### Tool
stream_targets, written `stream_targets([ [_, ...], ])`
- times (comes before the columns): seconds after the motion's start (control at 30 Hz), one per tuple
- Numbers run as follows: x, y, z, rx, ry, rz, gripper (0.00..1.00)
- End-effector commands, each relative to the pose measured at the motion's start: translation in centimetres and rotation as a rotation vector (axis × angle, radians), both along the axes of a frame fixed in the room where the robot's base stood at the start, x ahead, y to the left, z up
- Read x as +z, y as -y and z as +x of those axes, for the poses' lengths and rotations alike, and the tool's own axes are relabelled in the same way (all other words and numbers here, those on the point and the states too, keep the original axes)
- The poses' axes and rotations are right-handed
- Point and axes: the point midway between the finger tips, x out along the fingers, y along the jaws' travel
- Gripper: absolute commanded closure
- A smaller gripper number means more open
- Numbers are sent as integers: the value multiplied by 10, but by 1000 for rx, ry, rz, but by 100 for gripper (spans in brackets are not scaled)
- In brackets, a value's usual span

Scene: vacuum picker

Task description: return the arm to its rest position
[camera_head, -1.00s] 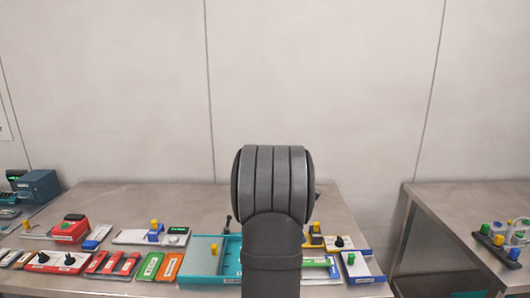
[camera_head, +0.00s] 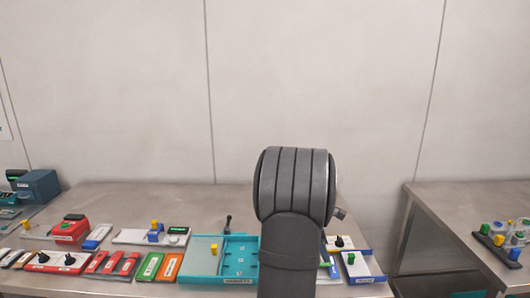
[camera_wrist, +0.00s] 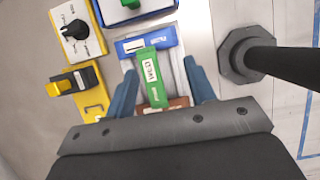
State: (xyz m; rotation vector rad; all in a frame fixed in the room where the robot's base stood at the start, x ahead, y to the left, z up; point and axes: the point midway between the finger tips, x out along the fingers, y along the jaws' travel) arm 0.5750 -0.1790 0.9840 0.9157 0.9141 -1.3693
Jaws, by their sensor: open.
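My arm (camera_head: 290,235) rises in the middle of the head view and hides my gripper there. In the wrist view my gripper (camera_wrist: 160,66) is open, with its two blue fingers apart. A green labelled piece (camera_wrist: 149,72) shows between the fingers, with a gap on both sides of it. A blue labelled strip (camera_wrist: 146,43) crosses beyond its far end, and a reddish-brown piece (camera_wrist: 168,104) lies near its close end. How far the fingers are above these pieces I cannot tell.
The metal table (camera_head: 90,198) carries a teal tray (camera_head: 238,281), a red box (camera_head: 70,229) and several panels. A black rod on a hexagonal base (camera_wrist: 238,52) stands right of my fingers. A yellow switch panel (camera_wrist: 83,88) lies left. A second table (camera_head: 430,194) is at right.

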Motion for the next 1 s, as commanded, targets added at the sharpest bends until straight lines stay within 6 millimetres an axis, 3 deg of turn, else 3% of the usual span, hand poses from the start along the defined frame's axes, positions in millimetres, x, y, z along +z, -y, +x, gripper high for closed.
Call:
stream_targets([
  [0.47,50,59,-60,-3,2,0,50],
  [1.0,42,18,45,1,-2,-1,50],
])
